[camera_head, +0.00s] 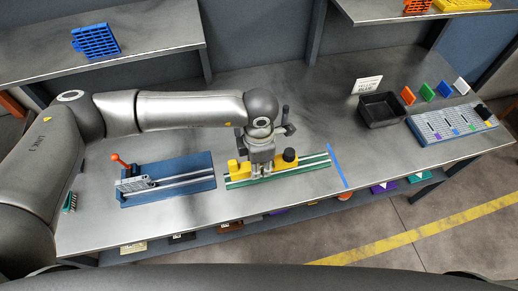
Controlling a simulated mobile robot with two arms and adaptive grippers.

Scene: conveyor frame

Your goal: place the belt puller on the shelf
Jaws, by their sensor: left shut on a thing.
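The belt puller appears to be the yellow piece (236,168) with a black knob, sitting over the green rail base (240,183) on the table. My left gripper (262,168) points down at its middle and is shut on it; the fingertips and the grasped part are partly hidden. One shelf (150,50) is raised at the upper left and carries a blue slotted holder. Another shelf (375,12) is raised at the upper right and carries orange and yellow holders. My right gripper is not in view.
A blue plate (185,187) with a rail and an orange-handled clamp (125,165) lies to the left. A black tray (382,107), small coloured cards and a grey board (450,124) stand at the right. A blue strip (337,165) marks the table. The table's back middle is clear.

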